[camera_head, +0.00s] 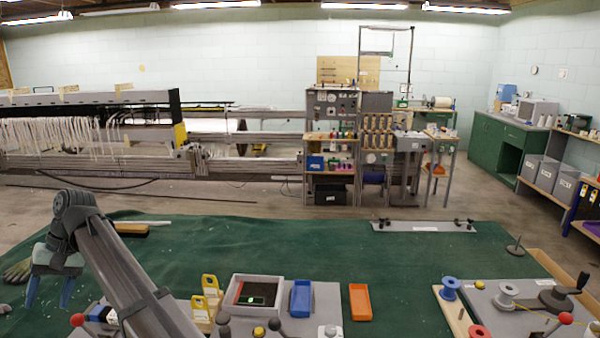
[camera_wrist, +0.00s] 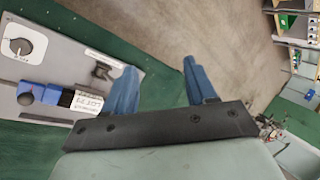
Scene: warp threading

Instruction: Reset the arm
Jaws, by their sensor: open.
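My arm reaches in from the bottom left of the head view, and its wrist bends down at the far left. My gripper (camera_head: 50,293) has two blue fingers pointing down over the left part of the green table (camera_head: 220,250). In the wrist view, the two blue fingers of my gripper (camera_wrist: 163,88) stand apart with nothing between them. The gripper is open and empty.
A grey board with a blue-and-black labelled piece (camera_wrist: 65,97) shows left in the wrist view. The table's middle back is mostly clear.

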